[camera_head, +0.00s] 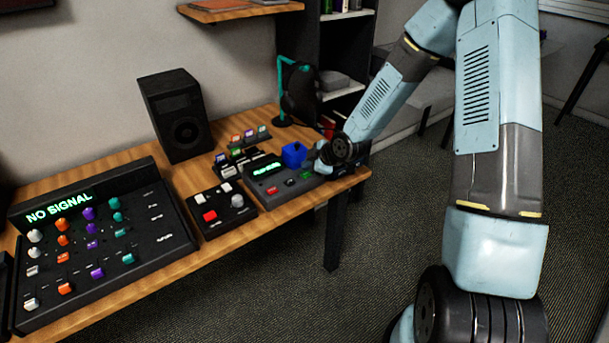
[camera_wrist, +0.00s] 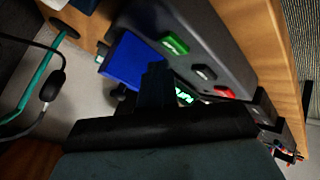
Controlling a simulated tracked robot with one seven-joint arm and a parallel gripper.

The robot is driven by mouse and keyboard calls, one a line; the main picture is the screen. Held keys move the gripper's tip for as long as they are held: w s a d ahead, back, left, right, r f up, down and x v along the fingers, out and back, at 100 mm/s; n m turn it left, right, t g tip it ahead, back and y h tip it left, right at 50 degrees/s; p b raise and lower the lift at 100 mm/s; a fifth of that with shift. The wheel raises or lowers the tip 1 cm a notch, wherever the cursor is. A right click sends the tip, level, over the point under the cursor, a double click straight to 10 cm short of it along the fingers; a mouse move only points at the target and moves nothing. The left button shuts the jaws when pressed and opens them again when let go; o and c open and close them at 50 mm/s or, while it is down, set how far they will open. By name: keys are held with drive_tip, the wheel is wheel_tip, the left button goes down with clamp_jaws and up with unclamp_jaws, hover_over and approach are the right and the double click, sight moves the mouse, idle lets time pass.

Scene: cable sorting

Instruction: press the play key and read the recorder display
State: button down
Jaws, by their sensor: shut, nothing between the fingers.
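The recorder (camera_head: 263,191) is a dark grey box near the table's right end, with a green lit display (camera_head: 267,168). Its display text is too small to read in the head view. In the wrist view, a piece of the display (camera_wrist: 184,96) shows beside my fingers, the rest hidden. The recorder has a green key (camera_wrist: 174,44), a grey key (camera_wrist: 204,72) and a red key (camera_wrist: 226,91) in a row. My gripper (camera_wrist: 156,72) is shut and empty, over the recorder's display side, apart in the picture from the green key. In the head view, my wrist is at the recorder's right end.
A blue block (camera_head: 293,154) stands right behind the recorder, close to my fingers. A black box with red and white buttons (camera_head: 222,208) is left of it. A mixer (camera_head: 105,240) reads "NO SIGNAL". A speaker (camera_head: 176,115) and a headphone stand (camera_head: 281,95) stand behind.

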sight(309, 175)
drive_tip(key=shift+r, duration=2.5)
drive_tip(key=shift+d+r, duration=0.1)
drive_tip(key=shift+d, duration=0.05)
drive_tip(key=s+d+r+m+h, duration=0.3)
drive_tip(key=s+d+r+m, duration=0.15)
drive_tip(key=d+r, duration=0.35)
drive_tip(key=s+d+r+m+h, duration=0.4)
drive_tip(key=s+d+r, duration=0.2)
drive_tip(key=r, duration=0.5)
drive_tip(key=s+d+r+m, duration=0.2)
drive_tip(key=s+r+m, duration=0.2)
drive_tip(key=s, duration=0.7)
drive_tip(key=s+d+r+m, duration=0.3)
drive_tip(key=s+r+m, duration=0.2)
drive_tip(key=s, duration=0.6)
drive_tip(key=shift+s+d+r+g, duration=0.3)
drive_tip(key=shift+s+r+g, duration=0.1)
drive_tip(key=shift+r, duration=0.4)
